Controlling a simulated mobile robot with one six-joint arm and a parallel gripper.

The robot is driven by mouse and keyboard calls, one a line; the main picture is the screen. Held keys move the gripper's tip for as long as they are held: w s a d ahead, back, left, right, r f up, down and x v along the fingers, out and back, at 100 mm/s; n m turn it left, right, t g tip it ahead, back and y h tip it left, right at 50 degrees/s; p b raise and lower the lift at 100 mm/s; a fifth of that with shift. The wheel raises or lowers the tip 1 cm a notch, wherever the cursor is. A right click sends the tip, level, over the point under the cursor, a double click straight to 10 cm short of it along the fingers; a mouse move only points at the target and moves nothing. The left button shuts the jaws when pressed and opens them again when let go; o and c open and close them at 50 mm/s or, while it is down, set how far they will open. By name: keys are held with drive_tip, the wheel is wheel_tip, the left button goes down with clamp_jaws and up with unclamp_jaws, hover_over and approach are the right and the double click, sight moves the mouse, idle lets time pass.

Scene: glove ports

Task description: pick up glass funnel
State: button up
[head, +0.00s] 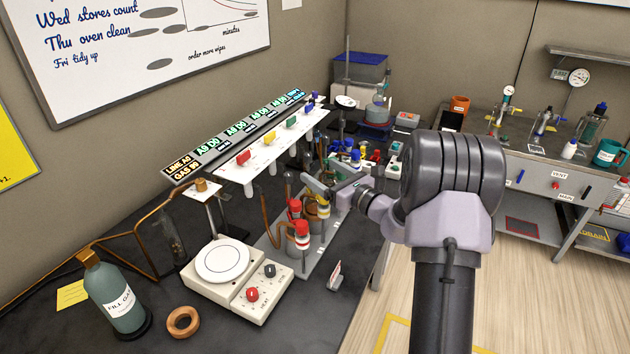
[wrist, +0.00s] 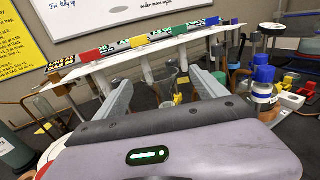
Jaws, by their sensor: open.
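A clear glass piece that looks like the glass funnel (wrist: 168,76) shows in the wrist view, ahead of my gripper (wrist: 161,78) and between its two fingers. The fingers are spread, with visible room on both sides of the glass. I cannot tell how far beyond the fingertips it stands. In the head view my gripper (head: 322,188) reaches in from the right, low over the rack of bottles and valves. The funnel cannot be made out there among the crowded glassware.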

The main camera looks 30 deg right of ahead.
drive_tip(key=shift+x, duration=1.05)
drive_tip(key=shift+s, duration=0.1)
drive_tip(key=c, duration=1.4)
